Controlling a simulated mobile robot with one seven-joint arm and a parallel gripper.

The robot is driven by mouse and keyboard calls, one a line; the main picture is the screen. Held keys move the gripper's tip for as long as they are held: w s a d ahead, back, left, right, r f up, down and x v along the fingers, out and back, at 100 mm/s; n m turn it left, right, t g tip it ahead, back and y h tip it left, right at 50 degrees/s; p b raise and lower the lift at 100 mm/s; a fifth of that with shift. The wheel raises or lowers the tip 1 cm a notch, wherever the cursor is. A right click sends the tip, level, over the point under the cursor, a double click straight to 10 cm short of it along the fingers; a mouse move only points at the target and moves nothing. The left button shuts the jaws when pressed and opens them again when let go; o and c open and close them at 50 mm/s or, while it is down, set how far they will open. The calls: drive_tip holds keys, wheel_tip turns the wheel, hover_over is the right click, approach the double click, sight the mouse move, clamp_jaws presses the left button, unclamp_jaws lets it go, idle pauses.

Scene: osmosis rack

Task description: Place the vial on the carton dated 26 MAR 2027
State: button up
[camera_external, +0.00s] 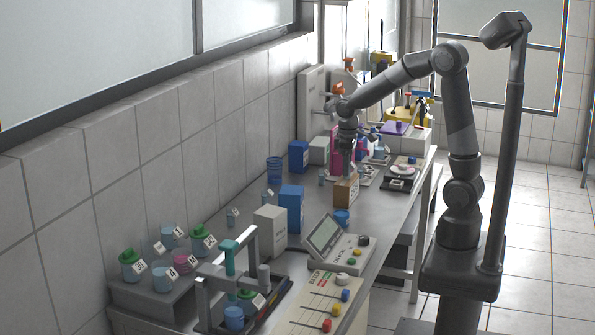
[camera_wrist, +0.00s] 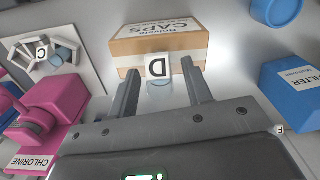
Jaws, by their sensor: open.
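A small clear, bluish vial (camera_wrist: 160,90) with a white tag marked D stands between my fingers in the wrist view. My gripper (camera_wrist: 161,76) is open, with one finger on each side of it. Behind the vial is a brown carton (camera_wrist: 128,48) with a white label reading CAPS, upside down. In the external view my gripper (camera_external: 348,172) points down just above the brown carton (camera_external: 345,192). I cannot tell whether the vial rests on the carton or beside it. No date is legible on any carton.
In the wrist view a blue FILTER carton (camera_wrist: 290,90) lies right, a pink CHLORINE container (camera_wrist: 50,110) left, and a C-tagged vial (camera_wrist: 45,50) upper left.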

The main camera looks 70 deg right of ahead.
wheel_tip(320, 180, up, 11)
drive_tip(key=shift+s+r, duration=0.1)
drive_tip(key=s+a+m+t, duration=0.1)
drive_tip(key=s+a, duration=0.3)
drive_tip(key=s, duration=0.5)
drive_tip(key=s+a+r+t, duration=0.1)
drive_tip(key=s+a+t, duration=0.3)
drive_tip(key=s, duration=0.4)
drive_tip(key=shift+s+m+t, duration=0.3)
drive_tip(key=shift+s+m, duration=0.05)
drive_tip(key=shift+m, duration=0.05)
